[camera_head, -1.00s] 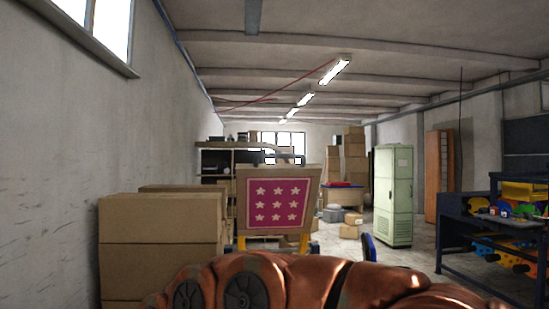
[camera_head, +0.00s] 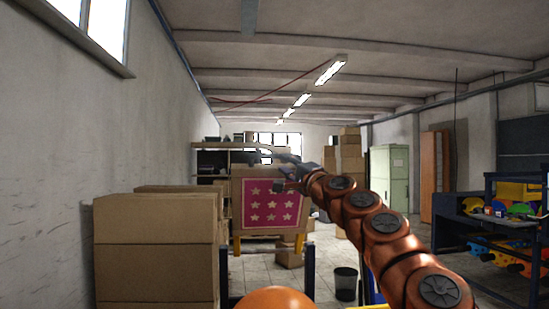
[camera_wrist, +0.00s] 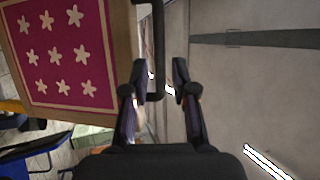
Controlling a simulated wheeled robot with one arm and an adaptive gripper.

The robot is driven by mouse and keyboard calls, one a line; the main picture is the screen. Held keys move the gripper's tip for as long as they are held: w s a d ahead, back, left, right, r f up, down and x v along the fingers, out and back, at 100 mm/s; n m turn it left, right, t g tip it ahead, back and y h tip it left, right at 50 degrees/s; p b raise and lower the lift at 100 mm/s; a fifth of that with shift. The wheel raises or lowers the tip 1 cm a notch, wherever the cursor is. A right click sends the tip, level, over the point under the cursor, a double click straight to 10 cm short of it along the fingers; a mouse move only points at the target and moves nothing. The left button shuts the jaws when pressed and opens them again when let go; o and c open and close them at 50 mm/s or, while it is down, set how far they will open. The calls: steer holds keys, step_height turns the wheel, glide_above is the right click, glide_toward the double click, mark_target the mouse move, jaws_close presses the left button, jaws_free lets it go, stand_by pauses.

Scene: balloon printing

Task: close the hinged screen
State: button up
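The hinged screen (camera_head: 240,207), a wooden frame around a pink panel with white stars, stands raised in the middle of the head view. It fills the upper left of the wrist view (camera_wrist: 70,45). A dark bar-shaped handle (camera_wrist: 158,40) is beside the frame's edge. My gripper (camera_head: 284,187) is at the upper right part of the screen in the head view and covers some of it. In the wrist view my gripper (camera_wrist: 159,75) is open, its two fingers apart with the handle seen between them. Whether either finger touches the handle, I cannot tell.
Yellow legs (camera_head: 299,243) show below the screen. Stacked cardboard boxes (camera_head: 155,245) stand at the left by the wall. A dark bin (camera_head: 346,283) is on the floor, and an orange ball-like object (camera_head: 273,300) is at the bottom. A dark workbench (camera_head: 475,222) is at the right.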

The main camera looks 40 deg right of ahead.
mark_target(275, 157)
steer(key=shift+p+x, duration=0.65)
steer(key=shift+x, duration=1)
steer(key=shift+p+x, duration=0.6)
steer(key=shift+x, duration=0.75)
steer(key=shift+p+x, duration=0.55)
steer(key=shift+x, duration=0.35)
steer(key=shift+d, duration=0.1)
jaws_close()
